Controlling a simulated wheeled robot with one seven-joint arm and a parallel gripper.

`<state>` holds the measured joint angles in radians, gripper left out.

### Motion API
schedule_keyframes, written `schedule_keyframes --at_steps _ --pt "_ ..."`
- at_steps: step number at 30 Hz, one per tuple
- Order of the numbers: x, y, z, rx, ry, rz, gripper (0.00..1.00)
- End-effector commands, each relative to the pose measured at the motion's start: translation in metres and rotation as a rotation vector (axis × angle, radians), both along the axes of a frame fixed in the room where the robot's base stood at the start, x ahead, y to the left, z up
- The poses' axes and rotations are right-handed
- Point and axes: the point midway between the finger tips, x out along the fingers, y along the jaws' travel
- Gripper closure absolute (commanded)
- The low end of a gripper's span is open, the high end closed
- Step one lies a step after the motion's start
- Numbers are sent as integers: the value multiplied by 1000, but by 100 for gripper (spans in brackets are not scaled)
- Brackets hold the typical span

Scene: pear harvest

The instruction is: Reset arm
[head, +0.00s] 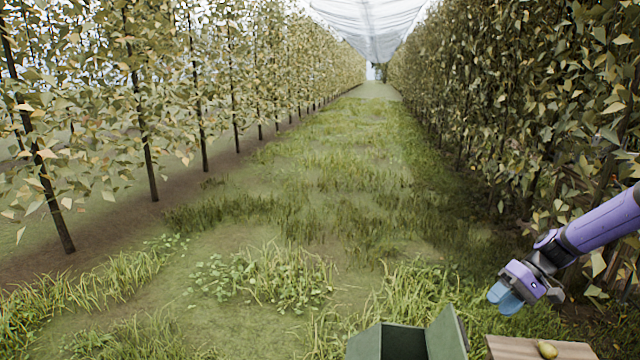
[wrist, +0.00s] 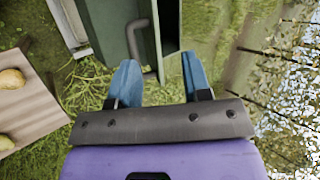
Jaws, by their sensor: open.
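My purple arm comes in from the right edge in the head view. My gripper (head: 507,299), with blue fingers, hangs over the grass near a wooden board and a green box. In the wrist view my gripper (wrist: 157,80) is open, its two blue fingers apart. No fruit shows between them.
A green box (head: 447,335) stands at the bottom of the head view; its wall and grey handle (wrist: 138,38) show beyond my fingers in the wrist view. A wooden board (head: 510,349) bears a pear (head: 546,349). Leafy tree rows flank a clear grass lane (head: 340,190).

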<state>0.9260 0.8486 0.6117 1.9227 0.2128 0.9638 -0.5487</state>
Motion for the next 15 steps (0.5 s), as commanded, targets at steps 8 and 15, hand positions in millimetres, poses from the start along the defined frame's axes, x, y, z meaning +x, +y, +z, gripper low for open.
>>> schedule_keyframes --at_steps 8,15 --pt "-17 26 65 -226 4 64 56" --pt "-38 49 121 -401 -26 83 56"
